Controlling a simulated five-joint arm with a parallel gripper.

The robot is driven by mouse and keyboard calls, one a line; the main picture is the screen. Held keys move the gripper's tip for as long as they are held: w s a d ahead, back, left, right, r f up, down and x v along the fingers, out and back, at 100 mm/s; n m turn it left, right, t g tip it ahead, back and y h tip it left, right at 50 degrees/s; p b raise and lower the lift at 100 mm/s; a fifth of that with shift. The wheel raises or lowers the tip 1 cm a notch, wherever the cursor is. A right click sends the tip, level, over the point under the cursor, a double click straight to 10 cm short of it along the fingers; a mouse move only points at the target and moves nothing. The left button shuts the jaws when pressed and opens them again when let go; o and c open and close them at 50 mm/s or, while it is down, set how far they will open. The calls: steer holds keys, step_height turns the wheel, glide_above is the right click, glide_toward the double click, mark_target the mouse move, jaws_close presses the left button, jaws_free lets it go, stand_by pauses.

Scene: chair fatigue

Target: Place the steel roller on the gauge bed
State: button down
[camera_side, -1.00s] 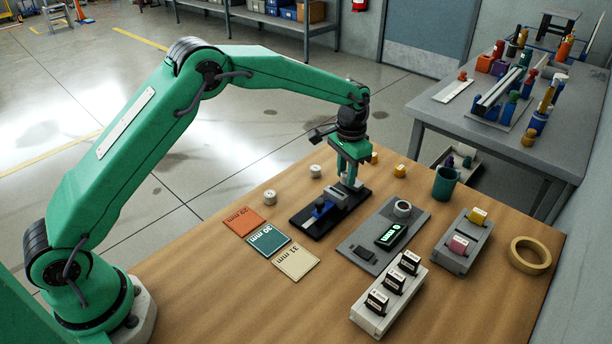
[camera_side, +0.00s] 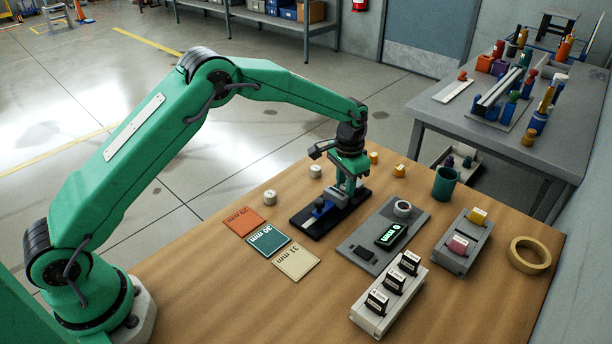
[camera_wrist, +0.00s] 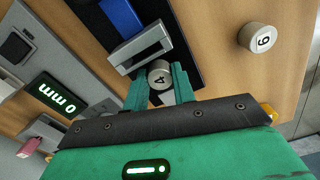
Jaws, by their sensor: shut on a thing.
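In the wrist view the bed (camera_wrist: 203,62) carries the blue part (camera_wrist: 122,16) and a grey frame-like jaw (camera_wrist: 139,47). My gripper (camera_side: 348,188) is down over the far end of the bed. In the wrist view, my gripper (camera_wrist: 160,90) is shut on the steel roller (camera_wrist: 159,72), whose marked end faces the camera. The roller is right beside the grey jaw; I cannot tell whether it touches the jaw or the bed. The side view hides the roller.
Orange, teal and cream cards (camera_side: 296,262) lie in front. A grey panel (camera_side: 350,246) with a lit display (camera_side: 391,236), a green cup (camera_side: 445,183), a block rack (camera_side: 371,317) and tape (camera_side: 529,255) are to the right.

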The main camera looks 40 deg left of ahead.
steer(key=shift+f, duration=0.15)
steer(key=c, duration=1.1)
jaws_free()
steer(key=shift+c, duration=0.2)
step_height(320, 180, up, 12)
steer(key=shift+r, duration=0.2)
steer(key=shift+r, duration=0.1)
